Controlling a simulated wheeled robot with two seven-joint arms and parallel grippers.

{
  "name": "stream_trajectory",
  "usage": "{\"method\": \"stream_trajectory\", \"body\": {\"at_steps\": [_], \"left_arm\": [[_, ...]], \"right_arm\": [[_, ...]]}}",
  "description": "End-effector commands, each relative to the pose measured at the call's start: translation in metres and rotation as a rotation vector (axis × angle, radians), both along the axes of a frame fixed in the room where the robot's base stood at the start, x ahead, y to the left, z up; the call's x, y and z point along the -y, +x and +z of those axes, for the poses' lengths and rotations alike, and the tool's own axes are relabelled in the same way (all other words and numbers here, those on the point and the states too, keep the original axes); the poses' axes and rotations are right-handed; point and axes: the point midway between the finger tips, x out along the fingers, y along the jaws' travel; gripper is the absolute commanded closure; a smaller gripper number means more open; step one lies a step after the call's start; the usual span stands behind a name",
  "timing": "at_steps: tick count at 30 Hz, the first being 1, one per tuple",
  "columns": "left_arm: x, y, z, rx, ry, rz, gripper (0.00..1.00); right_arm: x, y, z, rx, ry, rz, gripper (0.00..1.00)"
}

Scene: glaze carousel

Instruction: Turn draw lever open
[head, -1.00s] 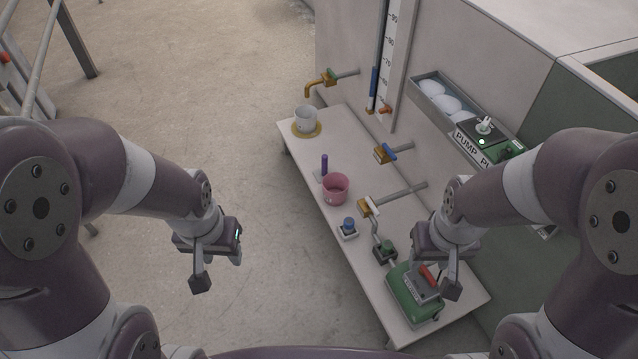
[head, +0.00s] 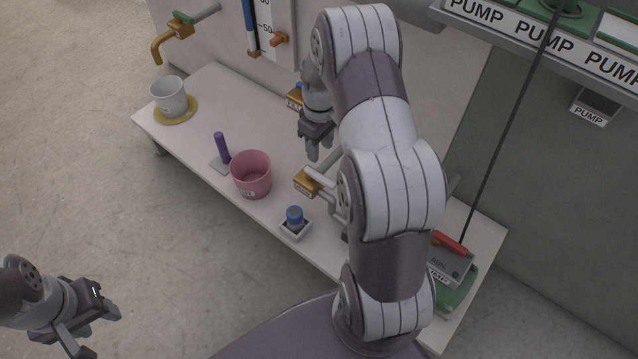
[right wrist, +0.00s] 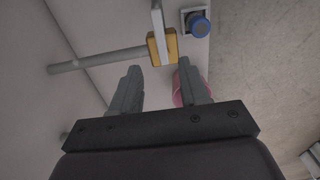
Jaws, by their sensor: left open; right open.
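No lever in view carries a readable "draw" label. A brass valve with a white lever (head: 308,183) is on a pipe above the table; it also shows in the right wrist view (right wrist: 161,46). A second brass valve (head: 294,97) with a blue handle is farther back, partly hidden by my right arm. A brass tap with a green handle (head: 181,27) is at the back left. My right gripper (head: 318,152) is open and empty, between the white-lever and blue-handled valves in the picture. Its fingers also show in the right wrist view (right wrist: 162,72). My left gripper (head: 95,332) is open and empty, away from the table.
A pink bucket (head: 251,177), a purple upright handle (head: 221,147), a blue knob on a white base (head: 295,219) and a white cup (head: 169,97) on a yellow disc stand on the table. A green unit with a red lever (head: 450,243) is at right.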

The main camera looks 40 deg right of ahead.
Motion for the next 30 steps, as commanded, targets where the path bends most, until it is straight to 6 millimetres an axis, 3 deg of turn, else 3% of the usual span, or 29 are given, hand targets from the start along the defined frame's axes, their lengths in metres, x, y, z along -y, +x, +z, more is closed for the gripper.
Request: {"method": "stream_trajectory", "body": {"at_steps": [3, 10, 15, 23, 24, 28, 30], "left_arm": [[0.000, 0.000, -0.022, 0.000, 0.000, 0.000, 0.55], [0.000, 0.000, -0.049, -0.001, 0.000, 0.000, 0.55], [0.000, 0.000, -0.055, 0.000, 0.000, 0.000, 0.55], [0.000, 0.000, -0.055, 0.000, 0.000, 0.000, 0.55], [0.000, 0.000, -0.055, 0.000, 0.000, 0.000, 0.55], [0.000, 0.000, -0.055, 0.000, 0.000, 0.000, 0.55], [0.000, 0.000, -0.055, 0.000, 0.000, 0.000, 0.55]], "right_arm": [[-0.001, -0.001, -0.038, -0.002, 0.001, 0.000, 0.55], [-0.001, 0.000, -0.089, 0.000, 0.000, -0.001, 0.55], [-0.001, 0.000, -0.105, 0.000, 0.000, -0.001, 0.55], [-0.001, 0.000, -0.105, 0.000, 0.000, -0.001, 0.55], [-0.001, 0.000, -0.105, 0.000, 0.000, -0.001, 0.59], [-0.001, 0.000, -0.105, 0.000, 0.000, -0.001, 1.00], [-0.001, 0.000, -0.105, 0.000, 0.000, -0.001, 1.00]]}}
